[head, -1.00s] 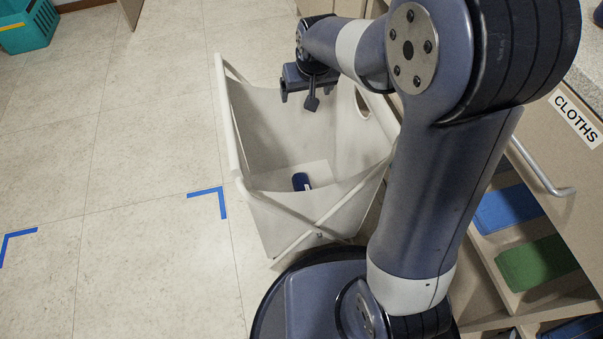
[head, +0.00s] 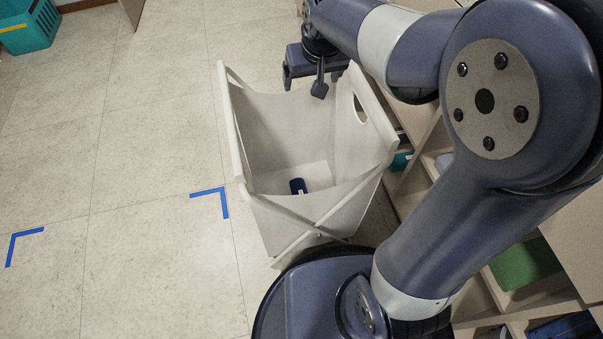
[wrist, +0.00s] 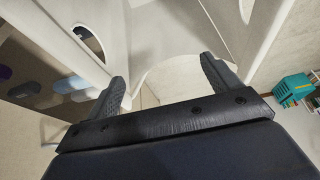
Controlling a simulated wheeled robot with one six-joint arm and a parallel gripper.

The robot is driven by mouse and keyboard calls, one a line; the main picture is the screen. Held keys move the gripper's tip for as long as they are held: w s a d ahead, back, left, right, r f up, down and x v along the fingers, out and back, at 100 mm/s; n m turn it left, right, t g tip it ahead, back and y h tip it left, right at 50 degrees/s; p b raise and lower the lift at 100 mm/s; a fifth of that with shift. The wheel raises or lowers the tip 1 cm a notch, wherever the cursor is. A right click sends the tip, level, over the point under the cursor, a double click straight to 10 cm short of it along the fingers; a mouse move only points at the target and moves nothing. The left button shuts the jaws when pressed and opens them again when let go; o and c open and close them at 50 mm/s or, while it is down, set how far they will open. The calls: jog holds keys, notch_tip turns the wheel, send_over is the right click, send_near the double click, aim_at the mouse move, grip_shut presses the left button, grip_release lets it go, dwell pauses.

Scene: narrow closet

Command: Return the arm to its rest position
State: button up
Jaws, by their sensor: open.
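My gripper (head: 304,84) is open and empty, above the far rim of the white fabric hamper in the head view. In the wrist view its two fingers (wrist: 166,88) are spread apart with nothing between them. My arm is bent and reaches up over the right side of the head view. The hamper (head: 285,130) stands open on its crossed frame in front of my base. A small dark blue item (head: 298,186) lies on its bottom.
A shelf unit (head: 415,165) with folded cloths, one of them green (head: 525,264), stands close on the right. A teal basket (head: 28,27) is at the far left. Blue tape corners (head: 222,201) mark the floor. The tiled floor on the left is clear.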

jog(key=d+b+x, duration=0.1)
jog(key=b+x, duration=0.3)
jog(key=x, duration=0.7)
notch_tip(320, 180, up, 6)
jog(key=p, duration=0.5)
jog(key=shift+a, duration=0.45)
